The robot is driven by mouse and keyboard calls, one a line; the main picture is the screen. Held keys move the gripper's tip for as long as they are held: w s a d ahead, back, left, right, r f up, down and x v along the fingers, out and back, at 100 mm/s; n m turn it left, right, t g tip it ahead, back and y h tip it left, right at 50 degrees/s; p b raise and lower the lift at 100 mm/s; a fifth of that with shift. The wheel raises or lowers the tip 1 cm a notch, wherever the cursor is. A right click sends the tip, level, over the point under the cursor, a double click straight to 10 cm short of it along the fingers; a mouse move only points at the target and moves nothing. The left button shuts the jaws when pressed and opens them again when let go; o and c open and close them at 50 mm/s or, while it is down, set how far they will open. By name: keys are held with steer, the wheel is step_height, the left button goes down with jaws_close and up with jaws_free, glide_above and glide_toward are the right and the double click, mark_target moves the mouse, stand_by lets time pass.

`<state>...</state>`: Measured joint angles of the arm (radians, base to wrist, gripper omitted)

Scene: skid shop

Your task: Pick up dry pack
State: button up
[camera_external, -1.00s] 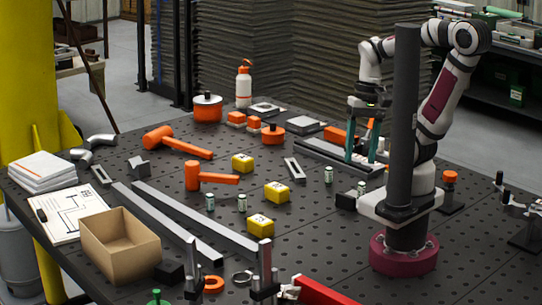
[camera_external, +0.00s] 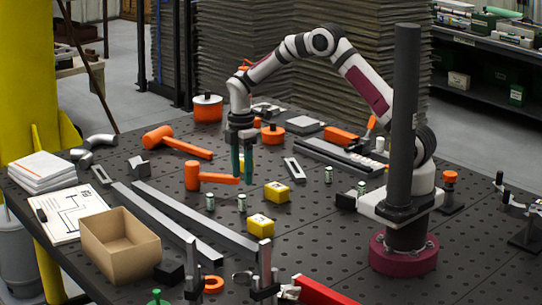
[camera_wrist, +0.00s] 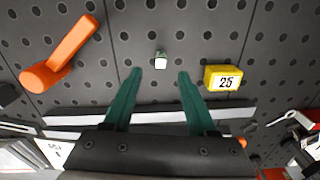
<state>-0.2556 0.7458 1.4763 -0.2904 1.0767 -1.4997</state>
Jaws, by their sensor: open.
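No label reads "dry pack", so I cannot tell for certain which thing it is. Small green-and-white canisters stand on the table, one at the left (camera_external: 210,201), one beside it (camera_external: 242,204) and others further right (camera_external: 328,175). Yellow blocks marked with a number lie nearby, one in the middle (camera_external: 277,192) and one nearer (camera_external: 260,225); a third is partly hidden behind my gripper. My gripper (camera_external: 241,178) points down above the table, open and empty. In the wrist view a canister (camera_wrist: 161,61) shows ahead between the fingertips (camera_wrist: 160,73), with a yellow block (camera_wrist: 222,78) to the right.
An orange mallet (camera_external: 193,177) lies close left of my gripper, and another (camera_external: 160,137) lies behind it. Long metal bars (camera_external: 190,215) and an open cardboard box (camera_external: 108,262) are at the front left. A dark post (camera_external: 403,110) stands before my arm.

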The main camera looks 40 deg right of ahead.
mark_target(242, 195)
step_height(242, 195, down, 8)
steer(key=shift+a+r, duration=0.1)
steer(key=shift+r, duration=0.1)
jaws_close()
